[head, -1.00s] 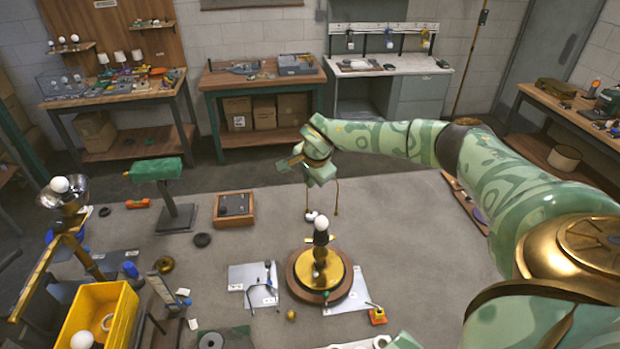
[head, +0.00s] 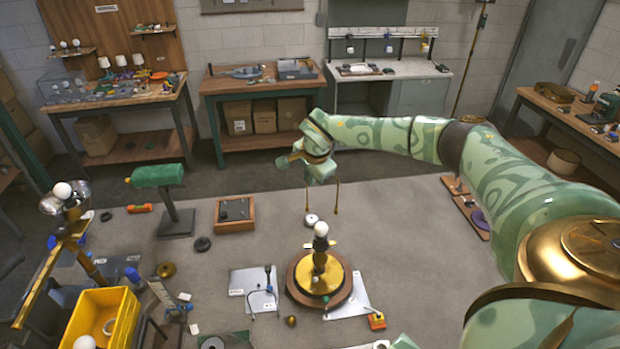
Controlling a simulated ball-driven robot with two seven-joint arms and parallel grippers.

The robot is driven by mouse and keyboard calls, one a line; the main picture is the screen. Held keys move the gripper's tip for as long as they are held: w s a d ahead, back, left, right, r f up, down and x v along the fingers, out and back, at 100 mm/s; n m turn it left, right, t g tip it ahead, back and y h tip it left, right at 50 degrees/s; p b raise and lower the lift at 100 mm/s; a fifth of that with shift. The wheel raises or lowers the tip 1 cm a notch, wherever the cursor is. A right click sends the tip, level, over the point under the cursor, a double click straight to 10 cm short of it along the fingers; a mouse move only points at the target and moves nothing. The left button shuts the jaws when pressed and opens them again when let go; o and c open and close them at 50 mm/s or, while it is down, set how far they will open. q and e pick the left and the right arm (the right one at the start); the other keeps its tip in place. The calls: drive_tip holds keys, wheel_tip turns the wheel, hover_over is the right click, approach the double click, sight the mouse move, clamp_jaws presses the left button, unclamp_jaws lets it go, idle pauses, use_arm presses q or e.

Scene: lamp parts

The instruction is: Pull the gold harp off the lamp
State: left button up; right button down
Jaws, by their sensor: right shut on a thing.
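The lamp stands upright on a round wooden base with a gold plate (head: 309,284), in the lower middle of the head view. It has a gold stem, a dark socket (head: 320,244) and a white bulb (head: 321,229). My right gripper (head: 306,160) is above and behind the bulb in the picture, shut on the gold harp (head: 337,197). The harp's two thin legs hang down below the gripper. Their lower ends appear above the bulb, apart from the lamp. The harp's top is hidden by the gripper.
A yellow bin (head: 128,318) stands at the lower left. A green padded stand (head: 158,175) and a wooden tray (head: 234,226) are left of the lamp. Grey plates with small tools lie beside the lamp's base. The tabletop right of the lamp is mostly clear.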

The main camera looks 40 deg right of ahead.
drive_tip(key=shift+r, duration=0.15)
drive_tip(key=shift+r, duration=1.85)
